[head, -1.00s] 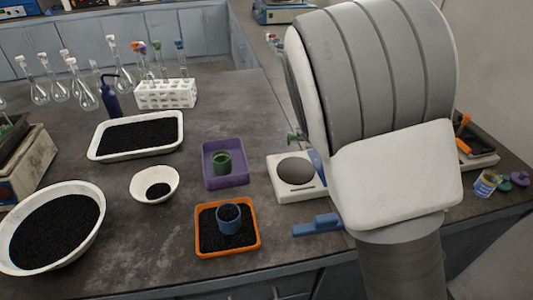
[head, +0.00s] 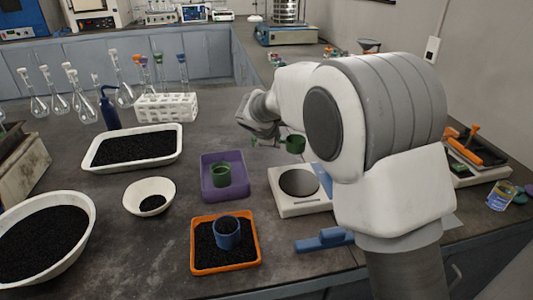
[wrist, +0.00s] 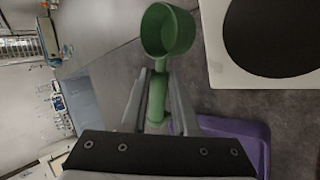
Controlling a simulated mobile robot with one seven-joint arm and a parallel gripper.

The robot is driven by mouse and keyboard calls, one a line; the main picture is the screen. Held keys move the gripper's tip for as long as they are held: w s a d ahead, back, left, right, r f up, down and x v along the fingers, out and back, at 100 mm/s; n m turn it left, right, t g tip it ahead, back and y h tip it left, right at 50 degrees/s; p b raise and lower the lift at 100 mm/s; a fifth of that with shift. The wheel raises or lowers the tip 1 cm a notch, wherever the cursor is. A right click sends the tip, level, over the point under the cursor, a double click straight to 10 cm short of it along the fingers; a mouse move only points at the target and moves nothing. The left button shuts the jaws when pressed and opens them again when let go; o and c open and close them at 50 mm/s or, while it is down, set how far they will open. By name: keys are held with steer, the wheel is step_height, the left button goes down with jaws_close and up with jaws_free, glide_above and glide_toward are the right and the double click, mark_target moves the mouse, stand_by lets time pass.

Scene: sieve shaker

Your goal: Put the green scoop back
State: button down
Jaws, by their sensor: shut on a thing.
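The green scoop (wrist: 168,32) is in my gripper (wrist: 158,76), which is shut on its handle in the wrist view. Its round cup sticks out beyond the fingertips. In the head view the scoop (head: 295,144) is held in the air behind the balance, left of my arm, with my gripper (head: 262,138) at its left. A purple tray (head: 240,190) stands on the bench with a green cup (head: 221,175) in it. The purple tray (wrist: 250,135) also shows at the lower edge of the wrist view, partly hidden by my gripper.
A white balance (head: 300,208) stands right of the purple tray. An orange tray (head: 228,268) holds black grains and a blue cup (head: 227,232). A blue tool (head: 322,240) lies near the front edge. A white flask rack (head: 166,106) and a grain tray (head: 132,168) are left.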

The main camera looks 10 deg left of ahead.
steer(key=w+a+f, duration=0.4)
steer(key=w, duration=0.1)
steer(key=shift+w+a, duration=0.15)
steer(key=shift+f+b, duration=0.95)
steer(key=shift+f, duration=1.05)
steer(key=shift+f, duration=0.1)
steer(key=c, duration=1)
jaws_free()
steer(key=shift+o, duration=0.2)
steer(key=p+v, duration=0.1)
steer(key=v, duration=1.1)
steer(key=shift+p, duration=0.35)
